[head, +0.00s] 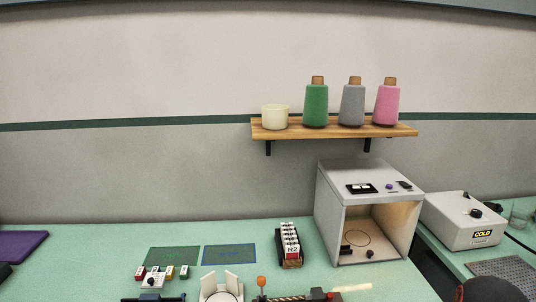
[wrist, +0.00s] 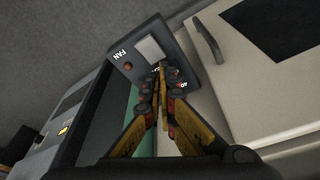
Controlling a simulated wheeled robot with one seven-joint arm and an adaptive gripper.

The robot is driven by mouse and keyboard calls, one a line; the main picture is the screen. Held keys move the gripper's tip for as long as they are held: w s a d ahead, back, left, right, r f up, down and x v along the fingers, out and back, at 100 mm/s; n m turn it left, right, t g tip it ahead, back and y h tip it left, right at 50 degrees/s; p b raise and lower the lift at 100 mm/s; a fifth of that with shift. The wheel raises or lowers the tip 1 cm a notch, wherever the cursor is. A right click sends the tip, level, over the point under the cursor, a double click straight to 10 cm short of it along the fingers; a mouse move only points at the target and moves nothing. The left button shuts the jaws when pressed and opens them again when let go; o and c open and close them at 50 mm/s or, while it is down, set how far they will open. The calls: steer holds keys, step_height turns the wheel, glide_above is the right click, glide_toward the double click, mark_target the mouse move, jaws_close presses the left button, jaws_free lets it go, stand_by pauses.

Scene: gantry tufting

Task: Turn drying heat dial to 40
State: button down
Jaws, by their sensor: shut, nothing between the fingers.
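In the wrist view a dark control panel (wrist: 173,45) carries the word FAN, a pale square (wrist: 150,48), a small red-brown round light (wrist: 127,66) and a partly covered marking that seems to read 40 (wrist: 181,85). My gripper (wrist: 161,76) is shut and empty, with its fingertips in front of this panel, beside the 40 marking. The heat dial itself cannot be made out; the fingers cover that part of the panel. I cannot tell whether the fingertips touch it. My gripper is not clearly seen in the head view.
In the wrist view a pale cabinet with a dark handle (wrist: 208,40) lies to the right, and a grey unit (wrist: 60,120) to the left. In the head view an open-fronted box (head: 335,205) stands near a white COLD unit (head: 455,225). A shelf (head: 330,131) hangs above.

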steer(key=shift+s+a+f, duration=0.1)
steer(key=shift+a+f, duration=0.15)
steer(key=shift+a, duration=0.05)
steer(key=shift+w+a, duration=0.2)
steer(key=shift+a, duration=0.45)
steer(key=shift+w+a, duration=0.15)
steer(key=shift+w, duration=0.1)
steer(key=shift+w+r, duration=0.15)
steer(key=shift+s+a, duration=0.2)
steer(key=shift+s, duration=0.05)
step_height(320, 180, up, 6)
steer(key=p, duration=0.4)
steer(key=shift+p, duration=0.4)
